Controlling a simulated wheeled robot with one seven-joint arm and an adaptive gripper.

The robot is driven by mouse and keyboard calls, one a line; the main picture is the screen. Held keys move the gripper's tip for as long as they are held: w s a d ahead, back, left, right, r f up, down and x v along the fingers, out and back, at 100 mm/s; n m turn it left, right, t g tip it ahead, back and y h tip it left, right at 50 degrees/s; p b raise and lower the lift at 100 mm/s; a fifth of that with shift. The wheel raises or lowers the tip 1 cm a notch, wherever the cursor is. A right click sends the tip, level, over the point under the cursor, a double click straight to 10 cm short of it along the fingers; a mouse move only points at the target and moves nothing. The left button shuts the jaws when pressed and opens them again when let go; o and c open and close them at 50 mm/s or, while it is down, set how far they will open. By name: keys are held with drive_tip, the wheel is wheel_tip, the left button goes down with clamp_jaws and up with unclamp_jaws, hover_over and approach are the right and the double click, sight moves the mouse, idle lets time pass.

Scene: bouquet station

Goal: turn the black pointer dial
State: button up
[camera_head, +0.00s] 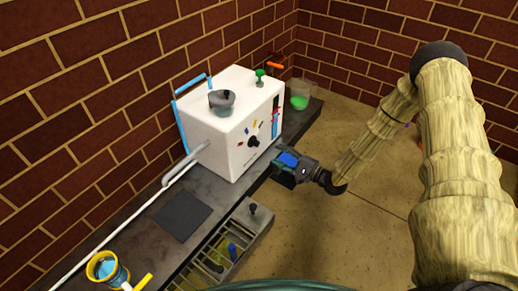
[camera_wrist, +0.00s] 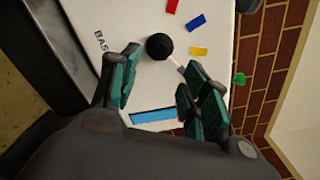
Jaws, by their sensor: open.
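The black pointer dial (camera_head: 253,141) is on the front face of the white box-shaped machine (camera_head: 212,141). In the wrist view the dial's round black knob (camera_wrist: 159,46) shows near the fingertips, with a thin pale line beside it towards the right finger. Red (camera_wrist: 172,6), blue (camera_wrist: 196,22) and yellow (camera_wrist: 198,51) marks lie around it. My gripper (camera_head: 283,160) is in front of the machine's face, right of and below the dial in the head view. In the wrist view my gripper (camera_wrist: 160,62) is open, its teal fingers apart on either side below the knob, with nothing held.
The machine stands on a dark counter (camera_head: 150,235) against a brick wall. A clear container with green contents (camera_head: 300,95) stands behind it. A wire-fronted bin (camera_head: 225,250) and a yellow-rimmed cup (camera_head: 105,268) are nearer. Floor right of the counter is open.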

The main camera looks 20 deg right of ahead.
sight(255, 143)
drive_tip(key=b+x, duration=0.4)
drive_tip(key=x, duration=0.6)
drive_tip(key=shift+s, duration=0.1)
clamp_jaws()
